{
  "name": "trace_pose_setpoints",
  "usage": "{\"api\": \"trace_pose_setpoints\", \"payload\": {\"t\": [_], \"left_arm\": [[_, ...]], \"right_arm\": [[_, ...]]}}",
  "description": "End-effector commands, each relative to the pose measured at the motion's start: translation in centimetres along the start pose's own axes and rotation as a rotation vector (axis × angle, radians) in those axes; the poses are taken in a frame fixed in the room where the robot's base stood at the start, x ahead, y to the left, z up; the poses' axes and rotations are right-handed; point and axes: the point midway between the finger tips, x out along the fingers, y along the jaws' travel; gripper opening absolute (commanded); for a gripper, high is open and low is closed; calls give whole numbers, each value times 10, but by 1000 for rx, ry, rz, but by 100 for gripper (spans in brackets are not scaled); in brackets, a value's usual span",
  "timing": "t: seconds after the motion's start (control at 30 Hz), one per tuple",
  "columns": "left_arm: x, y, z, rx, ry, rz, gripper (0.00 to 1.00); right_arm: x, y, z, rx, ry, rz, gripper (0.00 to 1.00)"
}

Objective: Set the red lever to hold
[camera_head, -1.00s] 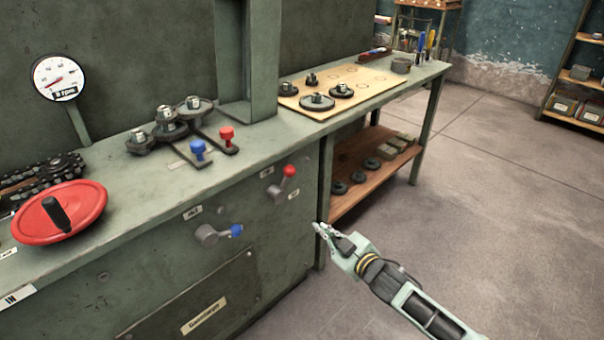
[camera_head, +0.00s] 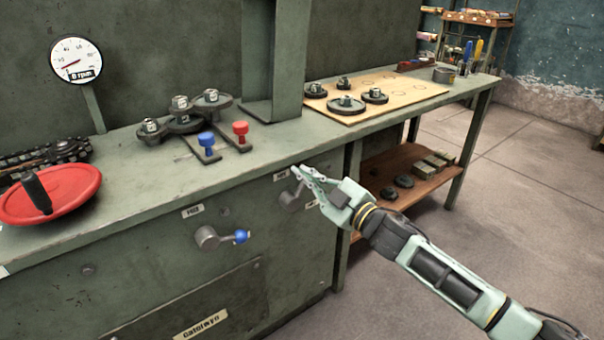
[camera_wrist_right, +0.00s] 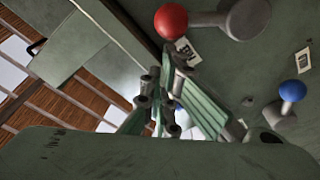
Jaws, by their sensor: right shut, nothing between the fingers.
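The red lever is on the front panel of the green bench. In the head view its grey hub (camera_head: 289,199) shows, and its red ball is hidden behind my right gripper (camera_head: 301,174). In the right wrist view the red ball (camera_wrist_right: 171,22) and the lever's grey hub (camera_wrist_right: 245,18) show at the top, with a small label (camera_wrist_right: 186,51) below the arm. My right gripper is shut and empty, and its fingertips (camera_wrist_right: 166,70) sit close to the ball, apparently just short of it. The label text is too small to read. My left gripper is out of view.
A blue-balled lever (camera_head: 240,236) sits to the left on the same panel. Blue (camera_head: 206,140) and red (camera_head: 240,129) knobs stand on the bench top by gears. A red handwheel (camera_head: 60,197) is at far left. A side table (camera_head: 480,82) stands at right.

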Motion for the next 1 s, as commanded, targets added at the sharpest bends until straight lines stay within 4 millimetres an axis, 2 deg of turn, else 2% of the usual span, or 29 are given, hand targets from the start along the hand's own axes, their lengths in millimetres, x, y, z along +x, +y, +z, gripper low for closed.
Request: {"api": "trace_pose_setpoints", "payload": {"t": [0.2,0.4,0.73,1.0], "left_arm": [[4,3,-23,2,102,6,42],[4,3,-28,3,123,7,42],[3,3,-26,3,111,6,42],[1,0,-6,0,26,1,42]], "right_arm": [[20,0,0,2,0,1,0],[24,0,0,1,-1,0,0],[23,1,1,8,-1,1,0],[22,3,4,45,-1,7,0]]}}
